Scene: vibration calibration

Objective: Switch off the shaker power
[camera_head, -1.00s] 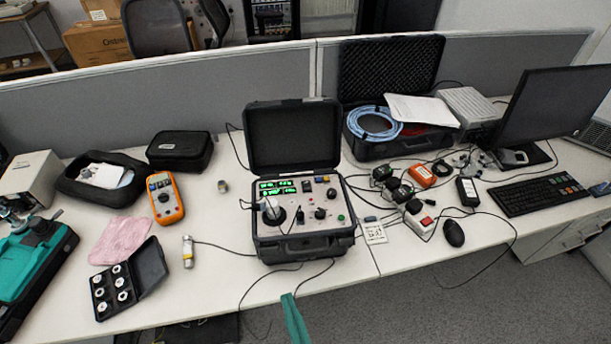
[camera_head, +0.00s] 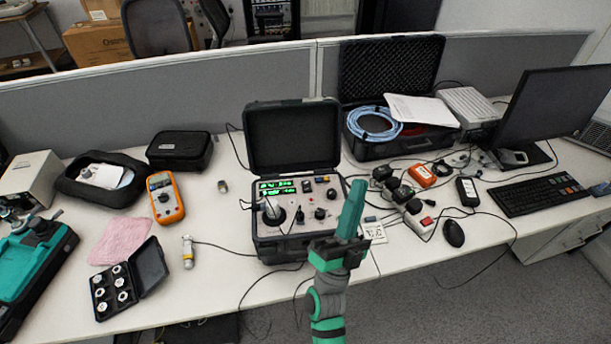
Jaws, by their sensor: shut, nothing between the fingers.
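The shaker unit is an open black case (camera_head: 292,150) with a grey control panel (camera_head: 291,208) in the middle of the desk. Two green displays (camera_head: 277,186) on it are lit. Knobs and small buttons sit on the panel, and a sensor with a cable stands on its round shaker head (camera_head: 273,212). My gripper (camera_head: 352,206) is shut and empty, its teal fingers pointing up beside the panel's right edge. It covers the panel's lower right corner, where I cannot see any control. Which control is the power switch cannot be told at this size.
Right of the case lie a white card (camera_head: 375,233), several plugs on a power strip (camera_head: 420,222), a mouse (camera_head: 453,233) and a keyboard (camera_head: 538,194). Left are an orange multimeter (camera_head: 165,198), a metal sensor (camera_head: 188,252) and an open accessory box (camera_head: 113,291). Cables hang over the front edge.

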